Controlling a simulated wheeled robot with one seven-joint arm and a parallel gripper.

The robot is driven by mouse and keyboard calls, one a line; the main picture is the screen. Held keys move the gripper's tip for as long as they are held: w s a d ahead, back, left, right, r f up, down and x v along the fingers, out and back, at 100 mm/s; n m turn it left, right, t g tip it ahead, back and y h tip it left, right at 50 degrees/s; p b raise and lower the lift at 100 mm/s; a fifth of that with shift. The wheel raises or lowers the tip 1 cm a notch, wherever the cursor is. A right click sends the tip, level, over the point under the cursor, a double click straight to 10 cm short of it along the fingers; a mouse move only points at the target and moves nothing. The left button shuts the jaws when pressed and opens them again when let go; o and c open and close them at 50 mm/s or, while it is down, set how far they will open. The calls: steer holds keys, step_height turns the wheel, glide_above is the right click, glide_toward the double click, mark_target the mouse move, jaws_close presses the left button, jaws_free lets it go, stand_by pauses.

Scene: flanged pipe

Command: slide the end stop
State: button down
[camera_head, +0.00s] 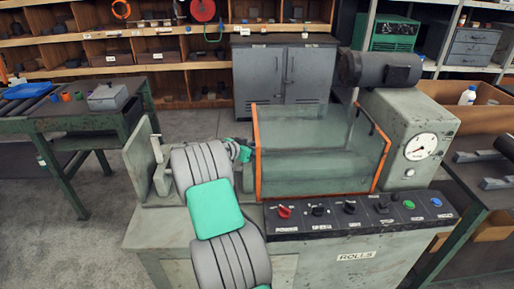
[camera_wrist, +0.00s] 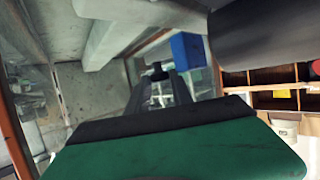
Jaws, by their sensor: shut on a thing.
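My gripper (camera_head: 240,152) is at the left end of the machine, beside the left edge of the orange-framed clear guard (camera_head: 257,150). In the wrist view my gripper (camera_wrist: 158,82) has its dark fingers closed together on a small dark piece (camera_wrist: 157,68), which seems to be the end stop's grip. My own arm hides much of the machine's left end in the head view. The rest of the end stop cannot be made out clearly in either view.
The control panel (camera_head: 355,212) with a red knob and several buttons is at the machine's front. A grey housing with a gauge (camera_head: 420,146) stands right of the guard. A grey upright plate (camera_head: 141,160) stands left of my arm. A green workbench (camera_head: 72,122) is further left.

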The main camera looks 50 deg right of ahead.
steer(key=shift+w+a+f+b, duration=0.15)
steer(key=shift+w+a+b, duration=0.3)
steer(key=shift+w+b, duration=0.1)
steer(key=shift+w+a+f+b, duration=0.15)
steer(key=shift+w+a+b, duration=0.3)
steer(key=shift+w, duration=0.05)
steer(key=shift+w+a+r, duration=0.15)
steer(key=shift+r, duration=0.15)
steer(key=c, duration=1.5)
jaws_free()
steer(key=shift+o, duration=0.2)
steer(key=b+v, duration=0.1)
steer(key=v, duration=0.6)
steer(key=shift+a, duration=0.35)
steer(key=shift+r, duration=0.15)
